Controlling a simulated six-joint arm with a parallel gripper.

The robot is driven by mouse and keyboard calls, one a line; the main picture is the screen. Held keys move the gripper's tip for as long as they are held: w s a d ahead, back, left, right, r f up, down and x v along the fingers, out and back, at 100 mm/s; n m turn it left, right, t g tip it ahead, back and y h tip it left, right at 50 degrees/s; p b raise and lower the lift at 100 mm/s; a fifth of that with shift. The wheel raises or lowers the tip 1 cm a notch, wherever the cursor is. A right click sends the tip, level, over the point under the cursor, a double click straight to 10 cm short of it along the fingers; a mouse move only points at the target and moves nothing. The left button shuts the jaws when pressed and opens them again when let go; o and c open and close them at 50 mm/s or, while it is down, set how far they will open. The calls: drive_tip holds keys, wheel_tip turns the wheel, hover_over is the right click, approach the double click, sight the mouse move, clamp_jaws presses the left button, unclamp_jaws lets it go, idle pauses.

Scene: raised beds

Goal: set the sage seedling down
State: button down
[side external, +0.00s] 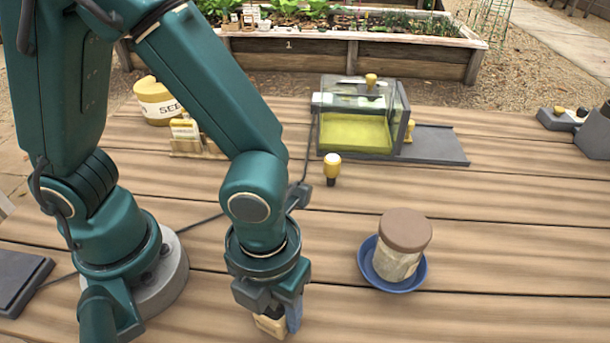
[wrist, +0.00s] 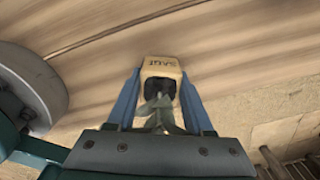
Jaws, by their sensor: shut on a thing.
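The sage seedling is in a small tan pot (wrist: 161,68) lettered "SAGE", with dark soil and grey-green leaves (wrist: 160,112) in the wrist view. My gripper (wrist: 160,90) is shut on it, with a blue finger on each side of the pot. In the side external view, my gripper (side external: 281,318) points down near the front edge of the picture. The tan pot (side external: 268,326) shows only partly there, low between the fingers. I cannot tell whether its base touches the wooden table (side external: 450,300).
A brown-lidded jar (side external: 404,232) stands in a blue saucer (side external: 418,276) to the right. A yellow seed tin (side external: 158,103) is behind my arm. Planks between gripper and saucer are clear.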

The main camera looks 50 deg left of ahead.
sight(275, 305)
drive_tip(key=shift+f, duration=0.15)
drive_tip(key=shift+c, duration=1.4)
unclamp_jaws()
wheel_tip(275, 305, up, 12)
drive_tip(key=shift+f, duration=0.25)
drive_tip(key=w+a+r+n+t, duration=0.1)
drive_tip(key=a+n, duration=0.6)
drive_tip(key=n, duration=0.8)
drive_tip(key=w+a+r+n+t, duration=0.2)
drive_tip(key=a+n+t, duration=0.2)
drive_tip(key=n, duration=1.2)
drive_tip(key=shift+a+r+t, duration=0.2)
drive_tip(key=shift+a+t, duration=0.1)
drive_tip(key=shift+a, duration=1.4)
